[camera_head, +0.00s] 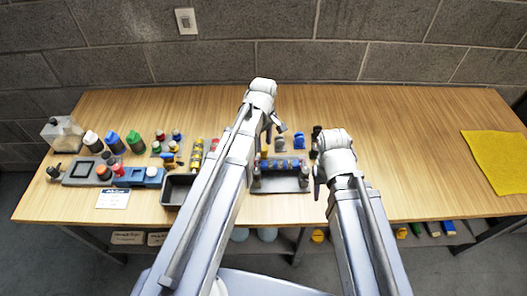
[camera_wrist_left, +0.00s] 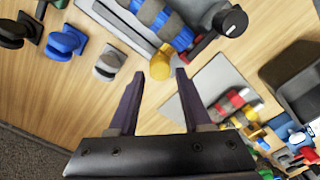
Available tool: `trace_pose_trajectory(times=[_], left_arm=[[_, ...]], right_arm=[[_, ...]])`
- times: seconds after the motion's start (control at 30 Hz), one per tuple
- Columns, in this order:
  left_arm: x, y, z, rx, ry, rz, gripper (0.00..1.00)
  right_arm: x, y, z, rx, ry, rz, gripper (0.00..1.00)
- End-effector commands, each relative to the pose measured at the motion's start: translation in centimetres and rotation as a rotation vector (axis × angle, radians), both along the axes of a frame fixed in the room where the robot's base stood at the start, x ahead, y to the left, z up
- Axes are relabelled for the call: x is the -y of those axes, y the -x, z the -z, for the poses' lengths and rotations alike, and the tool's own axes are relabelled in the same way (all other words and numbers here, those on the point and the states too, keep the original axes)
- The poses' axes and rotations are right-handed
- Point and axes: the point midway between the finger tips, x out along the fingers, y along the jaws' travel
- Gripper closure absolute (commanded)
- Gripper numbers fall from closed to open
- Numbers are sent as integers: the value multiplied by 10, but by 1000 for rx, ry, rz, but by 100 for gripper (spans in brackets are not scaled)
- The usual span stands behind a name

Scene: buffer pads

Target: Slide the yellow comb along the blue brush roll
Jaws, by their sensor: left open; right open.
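The blue brush roll (camera_head: 283,163) lies sideways in a grey stand at the middle of the table. It shows with grey bands in the left wrist view (camera_wrist_left: 165,22). A small yellow piece, apparently the yellow comb (camera_wrist_left: 160,63), sits beside the roll's end; it also shows in the head view (camera_head: 264,155). My left gripper (camera_wrist_left: 159,74) is open and empty, and the yellow piece appears between and just beyond its fingertips. Whether it touches is unclear. My right gripper (camera_head: 317,168) is open at the right side of the stand, its fingers partly hidden.
Grey (camera_wrist_left: 108,65), blue (camera_wrist_left: 66,41) and black (camera_wrist_left: 18,31) pieces stand in a row behind the roll. A dark tray (camera_head: 177,190) and several bottles are on the left. A yellow cloth (camera_head: 497,160) lies far right, with bare table before it.

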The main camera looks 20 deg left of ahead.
Motion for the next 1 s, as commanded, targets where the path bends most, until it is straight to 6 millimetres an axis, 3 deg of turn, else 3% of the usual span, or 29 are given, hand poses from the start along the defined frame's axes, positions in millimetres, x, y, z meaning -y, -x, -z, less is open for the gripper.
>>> trace_pose_trajectory(times=[0.03,0.13,0.47,0.9,1.0], left_arm=[[0,0,13,0,0,0,51],[0,0,20,0,0,0,51],[0,0,21,0,0,0,51],[0,0,21,0,0,0,98],[0,0,21,0,0,0,100]], right_arm=[[0,0,13,0,0,0,50],[0,0,20,0,0,0,50],[0,0,21,0,0,0,50],[0,0,21,0,0,0,50],[0,0,21,0,0,0,50]])
